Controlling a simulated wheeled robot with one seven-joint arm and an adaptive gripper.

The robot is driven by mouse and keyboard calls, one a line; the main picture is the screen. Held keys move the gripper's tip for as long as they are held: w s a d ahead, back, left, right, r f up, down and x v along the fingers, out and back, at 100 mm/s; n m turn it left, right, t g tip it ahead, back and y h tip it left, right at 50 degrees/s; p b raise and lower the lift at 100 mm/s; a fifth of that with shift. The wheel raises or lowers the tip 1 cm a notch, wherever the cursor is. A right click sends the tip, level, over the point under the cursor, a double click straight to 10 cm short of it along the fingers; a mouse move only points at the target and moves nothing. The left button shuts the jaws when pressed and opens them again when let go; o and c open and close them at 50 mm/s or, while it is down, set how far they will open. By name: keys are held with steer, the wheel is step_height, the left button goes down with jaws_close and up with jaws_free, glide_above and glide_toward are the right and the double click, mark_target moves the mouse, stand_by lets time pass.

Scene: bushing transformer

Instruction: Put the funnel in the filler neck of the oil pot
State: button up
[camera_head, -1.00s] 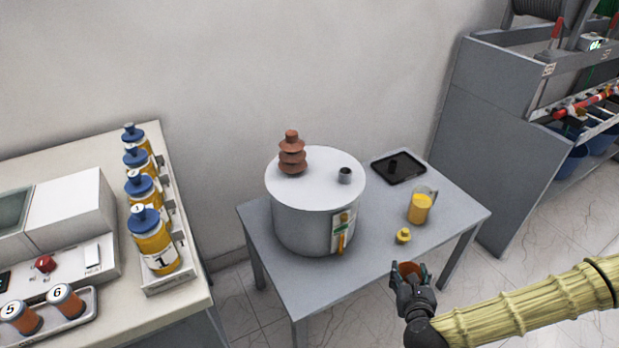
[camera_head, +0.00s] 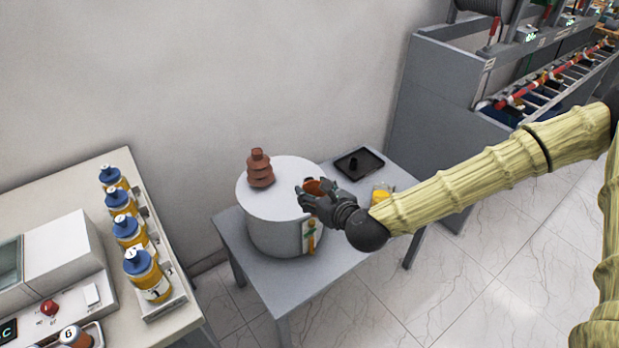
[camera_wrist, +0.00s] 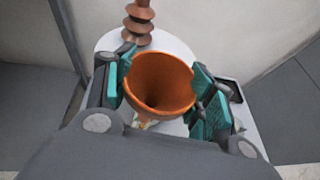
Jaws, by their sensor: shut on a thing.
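My gripper (camera_head: 311,193) is shut on the orange-brown funnel (camera_wrist: 158,82), with one finger on each side of it. The wrist view looks down into the funnel's wide mouth. In the head view the funnel (camera_head: 315,186) is over the right part of the lid of the oil pot (camera_head: 262,225), a white-grey drum with a brown ribbed bushing (camera_head: 260,168) on its top left. The pot's lid (camera_wrist: 175,45) shows behind the funnel in the wrist view. The filler neck is hidden behind the gripper and funnel. I cannot tell whether the funnel's spout touches it.
The pot stands on a grey table (camera_head: 268,284). A black tray (camera_head: 358,164) and a jug of yellow liquid (camera_head: 380,192) are to the pot's right. A bench at left holds several blue-capped bottles (camera_head: 131,235). A grey rack (camera_head: 437,100) stands at the right.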

steer(key=shift+w+a+f+p, duration=0.25)
steer(key=shift+w+f+p, duration=0.7)
steer(key=shift+w, duration=1.65)
steer(key=shift+w+a+f+p, duration=0.25)
steer(key=shift+w+f+p, duration=0.4)
steer(key=shift+w+p, duration=1.3)
steer(key=shift+w+a+f+p, duration=0.25)
steer(key=shift+w+f+p, duration=0.4)
steer(key=shift+w, duration=2.55)
steer(key=shift+f+b, duration=0.25)
steer(key=shift+b, duration=0.05)
steer(key=shift+f, duration=0.2)
steer(key=o, duration=0.9)
steer(key=shift+r, duration=0.1)
